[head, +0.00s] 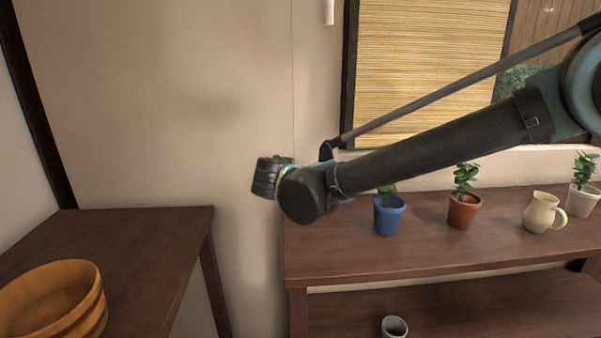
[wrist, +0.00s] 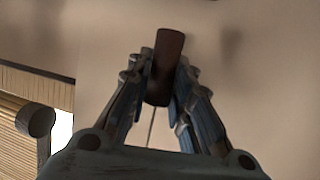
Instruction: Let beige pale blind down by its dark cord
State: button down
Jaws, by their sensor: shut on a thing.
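The beige blind (head: 430,45) hangs in the dark-framed window, lowered over much of the opening at the window's left; my arm crosses in front of it. In the wrist view, part of a slatted blind (wrist: 12,140) shows at the left. A thin cord (head: 293,70) runs down the wall left of the window to my gripper (head: 262,178). In the wrist view, my gripper (wrist: 165,85) is shut on a dark brown cord pull (wrist: 168,55), with a thin cord (wrist: 152,125) leading from it. In the head view, the pull is hidden by the gripper.
Below the window, a wooden shelf (head: 330,260) bears a blue pot (head: 388,218), a terracotta pot (head: 462,213), a cream jug (head: 540,212) and a white pot (head: 582,202). At the left, a wooden tub (head: 95,318) stands on a table (head: 140,245).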

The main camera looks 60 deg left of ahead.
jog(key=shift+w+d+f, duration=0.15)
jog(key=shift+w+f, duration=0.05)
jog(key=shift+w, duration=0.05)
jog(key=c, duration=1.4)
grip_release()
jog(key=shift+s, duration=0.1)
jog(key=shift+r, duration=0.1)
jog(key=shift+s+d+r, duration=0.15)
jog(key=shift+s, duration=0.15)
jog(key=v, duration=1.1)
jog(key=shift+w, duration=0.1)
